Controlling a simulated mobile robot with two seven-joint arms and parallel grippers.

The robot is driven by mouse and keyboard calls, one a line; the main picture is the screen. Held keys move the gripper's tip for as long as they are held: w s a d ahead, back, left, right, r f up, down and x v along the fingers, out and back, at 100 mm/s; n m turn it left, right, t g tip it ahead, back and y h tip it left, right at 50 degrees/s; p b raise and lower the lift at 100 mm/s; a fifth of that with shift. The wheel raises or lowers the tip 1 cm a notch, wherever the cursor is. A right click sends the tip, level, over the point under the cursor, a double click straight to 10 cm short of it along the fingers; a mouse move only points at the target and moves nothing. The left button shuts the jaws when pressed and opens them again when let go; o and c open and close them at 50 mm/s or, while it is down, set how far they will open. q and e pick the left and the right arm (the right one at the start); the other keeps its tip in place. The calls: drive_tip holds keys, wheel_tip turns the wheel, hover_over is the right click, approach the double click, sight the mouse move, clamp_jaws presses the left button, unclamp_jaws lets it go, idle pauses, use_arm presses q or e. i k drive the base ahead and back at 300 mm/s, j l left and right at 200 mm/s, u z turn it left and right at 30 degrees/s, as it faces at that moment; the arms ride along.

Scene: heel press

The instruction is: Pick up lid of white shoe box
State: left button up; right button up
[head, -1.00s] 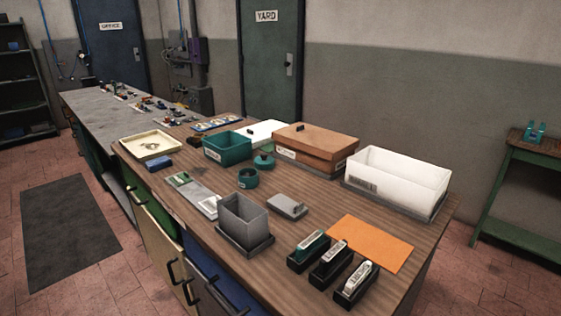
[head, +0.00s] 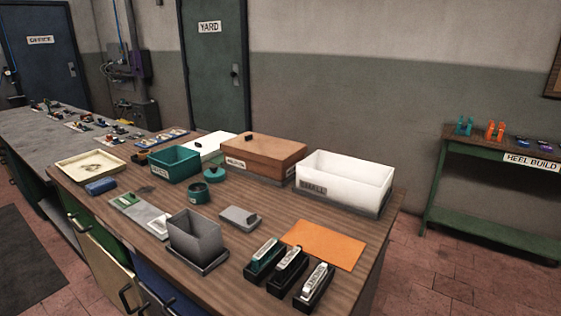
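The white shoe box (head: 345,183) stands open on a dark base at the right back of the wooden bench, with a label on its front. A flat white lid (head: 212,143) with a small dark knob lies at the back of the bench, behind the teal box and left of the brown box. Its front part is hidden by the teal box. Neither of my grippers is in view.
The closed brown box (head: 264,155) stands between the lid and the white box. The teal box (head: 174,164), grey open box (head: 194,236), orange sheet (head: 324,245) and several dark-based blocks (head: 289,268) crowd the bench (head: 130,225). A green side table (head: 490,190) is at right.

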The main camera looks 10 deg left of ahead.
sight(209, 146)
drive_tip(key=i+l+z, duration=0.4)
drive_tip(key=i+l, duration=0.15)
drive_tip(key=l, duration=0.2)
drive_tip(key=i+l+z, duration=0.35)
drive_tip(key=i+l, duration=0.35)
drive_tip(key=i, duration=0.65)
drive_tip(key=i+u, duration=0.1)
drive_tip(key=i, duration=0.65)
drive_tip(key=i+u, duration=0.25)
drive_tip(key=i, duration=0.25)
drive_tip(key=i+l+u, duration=0.1)
drive_tip(key=i+u, duration=0.15)
drive_tip(key=i, duration=0.2)
drive_tip(key=i+l+u, duration=0.25)
drive_tip(key=i, duration=0.25)
drive_tip(key=i+j+u, duration=0.2)
drive_tip(key=u, duration=0.25)
drive_tip(key=i+u, duration=0.65)
drive_tip(key=u, duration=0.2)
drive_tip(key=i+u, duration=0.3)
drive_tip(key=u, duration=0.15)
drive_tip(key=i+u, duration=0.35)
drive_tip(key=i, duration=0.35)
drive_tip(key=i+l+u, duration=0.1)
drive_tip(key=i+u, duration=0.2)
drive_tip(key=i, duration=0.4)
